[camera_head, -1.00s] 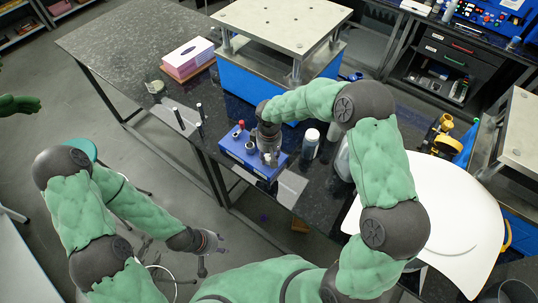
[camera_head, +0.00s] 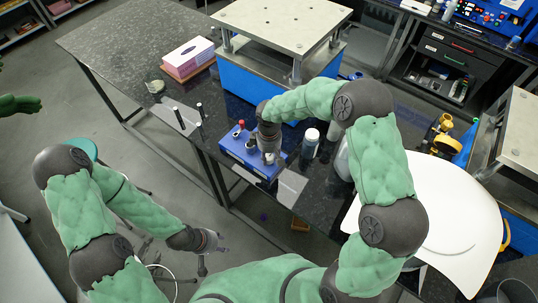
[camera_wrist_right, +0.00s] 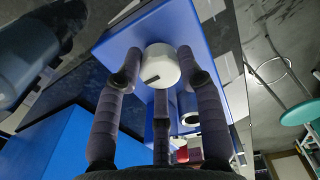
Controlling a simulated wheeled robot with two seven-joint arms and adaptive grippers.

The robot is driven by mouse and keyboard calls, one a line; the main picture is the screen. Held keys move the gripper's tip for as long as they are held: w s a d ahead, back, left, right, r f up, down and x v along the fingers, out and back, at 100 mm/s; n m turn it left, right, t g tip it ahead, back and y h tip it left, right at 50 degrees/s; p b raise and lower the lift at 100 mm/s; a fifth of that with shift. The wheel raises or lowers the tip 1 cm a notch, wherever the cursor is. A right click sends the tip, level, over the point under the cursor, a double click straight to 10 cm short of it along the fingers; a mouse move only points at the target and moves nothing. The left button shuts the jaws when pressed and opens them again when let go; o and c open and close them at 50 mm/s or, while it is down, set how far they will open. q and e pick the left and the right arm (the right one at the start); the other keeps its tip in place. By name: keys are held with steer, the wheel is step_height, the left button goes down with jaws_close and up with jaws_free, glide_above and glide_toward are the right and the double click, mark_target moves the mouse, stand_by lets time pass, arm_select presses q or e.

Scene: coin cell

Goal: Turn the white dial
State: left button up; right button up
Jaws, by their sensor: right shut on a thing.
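The white dial (camera_wrist_right: 160,66) is round with a short dark mark on its face, and it sits on the blue box (camera_wrist_right: 122,36). In the head view the blue box (camera_head: 233,149) stands near the table's front edge. My right gripper (camera_head: 269,157) reaches down over the box's right part and hides the dial there. In the right wrist view my right gripper (camera_wrist_right: 160,58) has one finger on each side of the dial and is shut on it. My left gripper (camera_head: 217,243) hangs off the table at lower left, away from the box; its fingers are too small to judge.
A tissue box (camera_head: 188,57) lies at the back left.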

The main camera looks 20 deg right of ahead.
mark_target(269, 156)
steer(key=o, duration=1.1)
steer(key=shift+o, duration=0.2)
step_height(269, 156, up, 12)
